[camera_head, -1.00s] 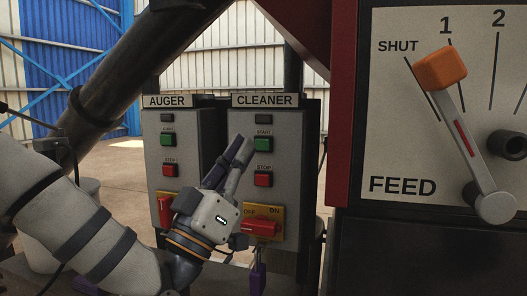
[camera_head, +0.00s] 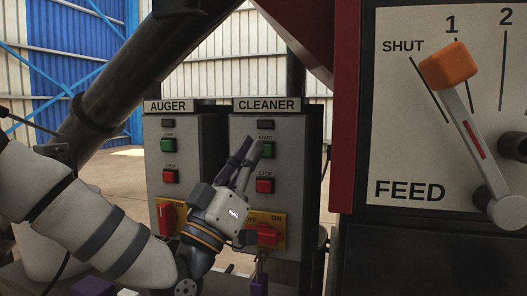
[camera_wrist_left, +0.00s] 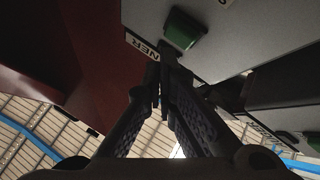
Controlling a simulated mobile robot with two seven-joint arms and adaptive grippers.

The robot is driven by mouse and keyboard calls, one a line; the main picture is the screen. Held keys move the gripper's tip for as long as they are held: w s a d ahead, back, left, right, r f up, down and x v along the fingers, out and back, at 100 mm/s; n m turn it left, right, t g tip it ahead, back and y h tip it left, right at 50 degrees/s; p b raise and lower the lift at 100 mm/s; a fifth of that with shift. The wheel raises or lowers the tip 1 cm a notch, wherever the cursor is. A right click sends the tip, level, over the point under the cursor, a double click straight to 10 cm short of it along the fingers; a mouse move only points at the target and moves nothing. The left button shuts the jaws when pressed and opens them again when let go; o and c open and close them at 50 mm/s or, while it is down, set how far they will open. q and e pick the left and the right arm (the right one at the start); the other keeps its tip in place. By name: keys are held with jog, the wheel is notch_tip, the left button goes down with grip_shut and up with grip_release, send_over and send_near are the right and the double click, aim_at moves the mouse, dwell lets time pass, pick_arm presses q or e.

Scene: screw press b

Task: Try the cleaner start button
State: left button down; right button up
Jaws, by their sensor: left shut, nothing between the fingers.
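The grey cleaner box (camera_head: 296,190) stands under a CLEANER sign. Its green start button (camera_head: 268,151) is above a red stop button (camera_head: 265,185). The start button also shows large in the left wrist view (camera_wrist_left: 183,29). My left gripper (camera_head: 251,144) is shut and empty, its fingers pointing up in front of the box. In the head view the fingertips overlap the left side of the start button. In the wrist view the fingertips (camera_wrist_left: 160,60) are just below the button. I cannot tell whether they touch it. My right gripper is not in view.
The cleaner's red switch handle (camera_head: 267,235) on a yellow plate is partly behind my gripper. The auger box (camera_head: 196,160) with similar buttons stands close on the left. A feed panel (camera_head: 410,150) with an orange-tipped lever (camera_head: 447,65) is at right.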

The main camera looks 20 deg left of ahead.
pick_arm(q)
jog(key=shift+w, duration=0.1)
dwell(0.7)
jog(key=shift+w, duration=0.35)
jog(key=shift+w, duration=0.4)
dwell(0.6)
jog(key=shift+s+p, duration=0.3)
jog(key=shift+s, duration=0.55)
